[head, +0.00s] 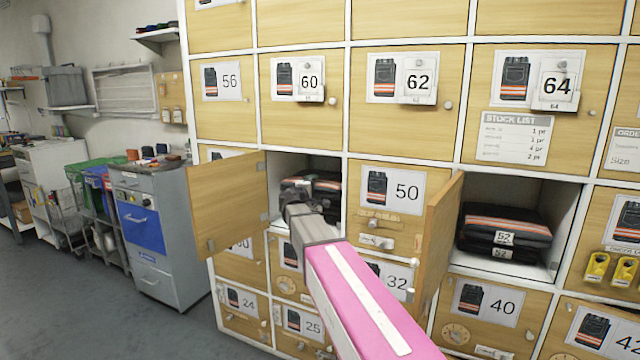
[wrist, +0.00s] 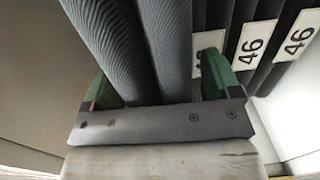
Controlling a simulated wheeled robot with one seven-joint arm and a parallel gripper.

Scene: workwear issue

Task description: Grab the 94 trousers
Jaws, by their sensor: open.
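My gripper (head: 300,208) reaches into an open compartment left of the 50 door. Folded dark trousers with an orange and a pale stripe (head: 325,186) lie inside, partly hidden by my gripper. In the wrist view my gripper (wrist: 160,72) is open, its green fingers on either side of dark ribbed folds of cloth (wrist: 148,45). I cannot tell if the fingers touch the cloth. White tags (wrist: 258,45) on the dark garments beside read 46. One more tag is partly covered by the right finger. I see no tag reading 94.
The compartment's open door (head: 225,203) stands out on the left. Another open door (head: 440,245) stands right of the 50 door (head: 388,200), by a compartment with folded trousers tagged 52 (head: 505,232). A grey cabinet (head: 158,230) stands left, with open floor (head: 75,300) before it.

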